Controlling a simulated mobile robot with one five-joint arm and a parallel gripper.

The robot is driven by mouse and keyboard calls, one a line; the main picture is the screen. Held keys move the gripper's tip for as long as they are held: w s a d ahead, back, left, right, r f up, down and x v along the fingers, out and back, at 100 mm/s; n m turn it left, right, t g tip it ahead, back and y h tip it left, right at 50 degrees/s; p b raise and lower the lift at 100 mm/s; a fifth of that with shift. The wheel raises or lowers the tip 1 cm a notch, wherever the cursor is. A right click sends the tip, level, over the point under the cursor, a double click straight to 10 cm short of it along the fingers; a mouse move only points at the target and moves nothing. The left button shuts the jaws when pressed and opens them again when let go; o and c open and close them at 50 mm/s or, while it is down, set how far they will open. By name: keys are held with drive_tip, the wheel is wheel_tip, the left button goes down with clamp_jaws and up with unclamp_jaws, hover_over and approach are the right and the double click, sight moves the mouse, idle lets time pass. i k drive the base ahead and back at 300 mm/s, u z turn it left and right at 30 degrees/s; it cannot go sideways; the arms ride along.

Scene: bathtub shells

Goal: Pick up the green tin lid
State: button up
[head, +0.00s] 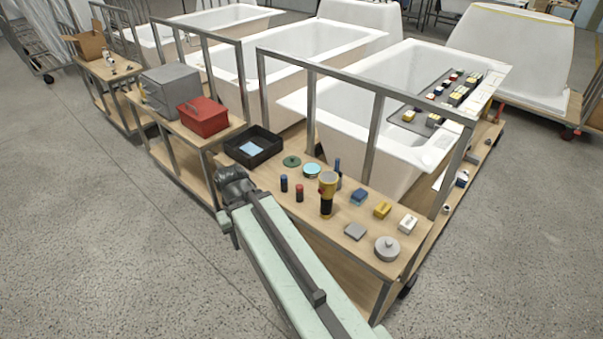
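A flat, round, dark green lid (292,161) lies on the wooden trolley top, between the black tray and a light blue round tin (312,170). My gripper (232,174) is the dark end of my pale green arm. It shows in front of the black tray at the left end of the trolley top, to the left of the lid and apart from it. Its fingers are too small and dark to tell whether they are open or shut. I see nothing clearly held in it.
A black tray (267,146) with a light blue item stands behind my gripper. Blue (284,183) and red (299,193) small cylinders and a tall yellow-black flashlight (327,195) stand upright in front of the lid. A metal rail (369,137) runs behind the items, before white bathtubs.

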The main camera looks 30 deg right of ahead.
sight(291, 161)
drive_tip(key=u, duration=0.55)
drive_tip(key=i, duration=1.1)
drive_tip(key=u, duration=0.4)
drive_tip(key=k, duration=0.85)
drive_tip(key=u, duration=0.2)
drive_tip(key=i, duration=0.85)
drive_tip(key=z, duration=0.05)
